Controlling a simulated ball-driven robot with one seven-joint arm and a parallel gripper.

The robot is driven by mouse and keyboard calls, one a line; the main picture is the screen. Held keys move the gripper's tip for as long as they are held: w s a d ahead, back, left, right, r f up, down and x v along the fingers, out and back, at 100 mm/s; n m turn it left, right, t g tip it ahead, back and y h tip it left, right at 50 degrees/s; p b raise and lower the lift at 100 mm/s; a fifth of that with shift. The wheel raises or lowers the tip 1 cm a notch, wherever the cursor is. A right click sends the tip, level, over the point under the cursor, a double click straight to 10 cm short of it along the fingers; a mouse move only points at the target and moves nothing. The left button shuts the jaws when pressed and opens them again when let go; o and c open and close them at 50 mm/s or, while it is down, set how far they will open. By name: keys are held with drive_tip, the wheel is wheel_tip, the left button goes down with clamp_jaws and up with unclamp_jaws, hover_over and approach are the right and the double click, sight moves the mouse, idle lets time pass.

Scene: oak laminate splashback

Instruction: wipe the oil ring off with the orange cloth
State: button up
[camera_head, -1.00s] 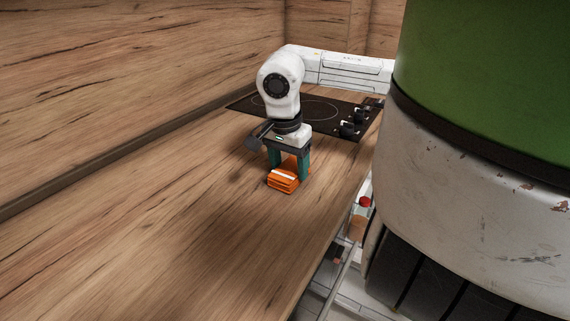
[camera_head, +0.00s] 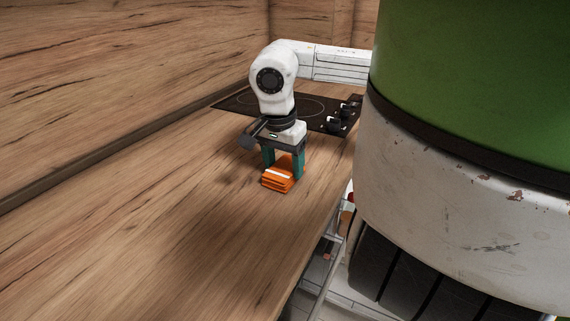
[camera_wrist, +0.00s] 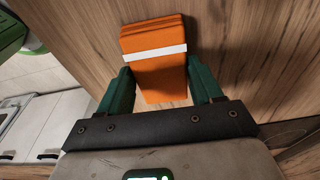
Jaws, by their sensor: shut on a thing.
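The orange cloth (camera_head: 277,180) is a folded pad with a white stripe. It is low at the worktop and looks to be touching it, though the contact is not clear. My gripper (camera_head: 283,171) points down with its green fingers on either side of the cloth, shut on it. In the wrist view the cloth (camera_wrist: 155,88) sits between the two fingers (camera_wrist: 160,75) and sticks out beyond their tips. I cannot make out an oil ring; a faint dark patch on the wood left of the cloth may be shadow.
The wooden worktop (camera_head: 150,230) is clear in front and to the left of the cloth. A black hob (camera_head: 310,108) with knobs (camera_head: 340,118) lies behind my gripper. A wooden splashback (camera_head: 120,75) runs along the left. The worktop's front edge drops off at right.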

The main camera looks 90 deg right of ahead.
drive_tip(key=shift+w+d, duration=0.3)
drive_tip(key=shift+w, duration=0.25)
drive_tip(key=shift+w+f, duration=0.1)
drive_tip(key=shift+w+d+b, duration=0.4)
drive_tip(key=shift+w+d, duration=0.05)
drive_tip(key=shift+w, duration=0.3)
drive_tip(key=shift+w+d+b, duration=0.35)
drive_tip(key=shift+w+d, duration=0.1)
drive_tip(key=shift+w, duration=0.25)
drive_tip(key=shift+s+a, duration=0.5)
drive_tip(key=shift+s, duration=0.3)
drive_tip(key=shift+s, duration=0.1)
drive_tip(key=shift+s+a+b, duration=0.35)
drive_tip(key=shift+s+a, duration=0.1)
drive_tip(key=shift+s, duration=0.3)
drive_tip(key=shift+s+a+b, duration=0.3)
drive_tip(key=shift+s+a, duration=0.15)
drive_tip(key=shift+s, duration=0.3)
drive_tip(key=shift+w+d+b, duration=0.2)
drive_tip(key=shift+w+d, duration=0.15)
drive_tip(key=shift+w, duration=0.25)
drive_tip(key=shift+w+d+b, duration=0.15)
drive_tip(key=shift+w+d, duration=0.2)
drive_tip(key=shift+w, duration=0.25)
